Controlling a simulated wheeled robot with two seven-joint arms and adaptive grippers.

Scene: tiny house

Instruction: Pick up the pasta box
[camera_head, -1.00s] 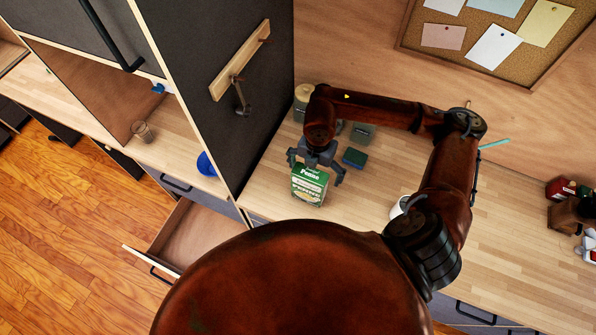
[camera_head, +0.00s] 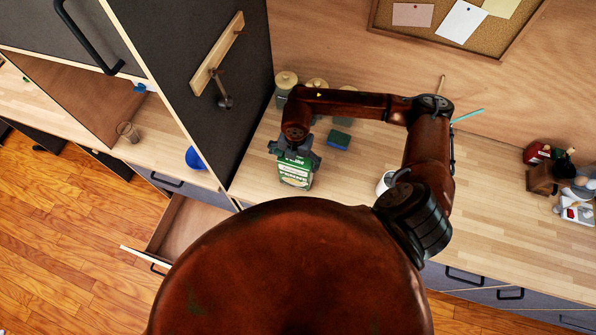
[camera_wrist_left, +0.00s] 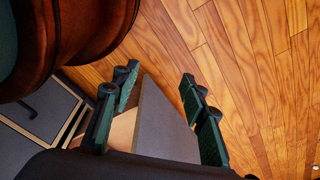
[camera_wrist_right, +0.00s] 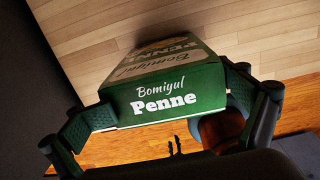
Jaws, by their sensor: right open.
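The green and white pasta box (camera_head: 295,175) stands on the wooden counter near the dark cabinet side. Its green top edge shows large in the right wrist view (camera_wrist_right: 165,98), with "Bomiyul Penne" on it. My right gripper (camera_head: 294,155) is over the top of the box; in the right wrist view (camera_wrist_right: 170,112) its fingers are spread, one on each side of the box. Contact with the box cannot be told. My left gripper (camera_wrist_left: 160,110) is open above the floor and the open drawer, with nothing between its fingers; it is not in the head view.
A blue and green sponge (camera_head: 339,140) and several jars (camera_head: 286,82) stand behind the box. A white cup (camera_head: 385,183) is to the right. The dark cabinet side (camera_head: 235,110) rises close on the left. An open drawer (camera_head: 185,228) juts out below.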

